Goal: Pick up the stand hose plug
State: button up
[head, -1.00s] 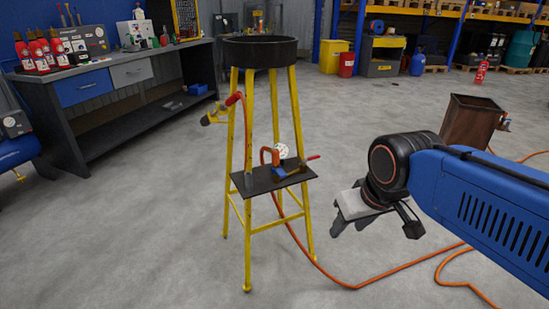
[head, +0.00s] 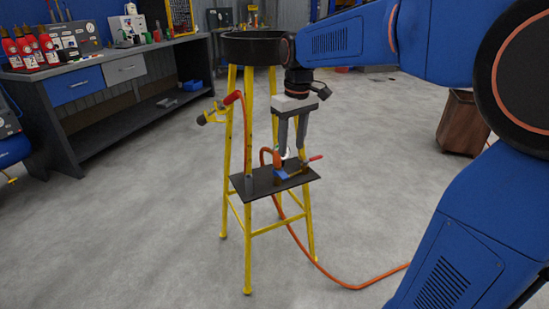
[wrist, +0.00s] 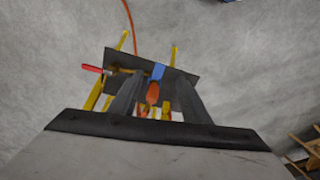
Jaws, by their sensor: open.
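The yellow stand (head: 247,250) carries a dark shelf (head: 250,186). On the shelf an orange hose end (head: 264,155) bends down to a blue piece (head: 281,174), which appears to be the hose plug. It also shows in the wrist view as a blue piece (wrist: 158,72) beside an orange part (wrist: 153,93). A valve with a red lever (head: 315,158) is just right of it. My gripper (head: 293,153) points down above the shelf, open and empty, its fingers either side of the blue and orange parts in the wrist view. Contact cannot be told.
A black round pan (head: 250,50) tops the stand, close to my arm. A yellow nozzle (head: 212,116) with a red hose hangs at the left leg. An orange hose (head: 345,285) trails over the floor. A workbench (head: 120,100) stands left; a brown bin (head: 462,125) stands right.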

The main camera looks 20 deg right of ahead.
jog(key=n, duration=0.1)
send_over(276, 151)
jog(key=shift+s+d+f+g, duration=0.15)
jog(key=shift+s+f+g, duration=0.1)
jog(key=shift+f+g, duration=0.25)
jog(key=shift+w+a+f, duration=0.1)
jog(key=shift+f, duration=1.8)
jog(key=shift+w+a+f, duration=0.1)
jog(key=shift+f, duration=1.8)
jog(key=shift+s, duration=0.1)
grip_shut()
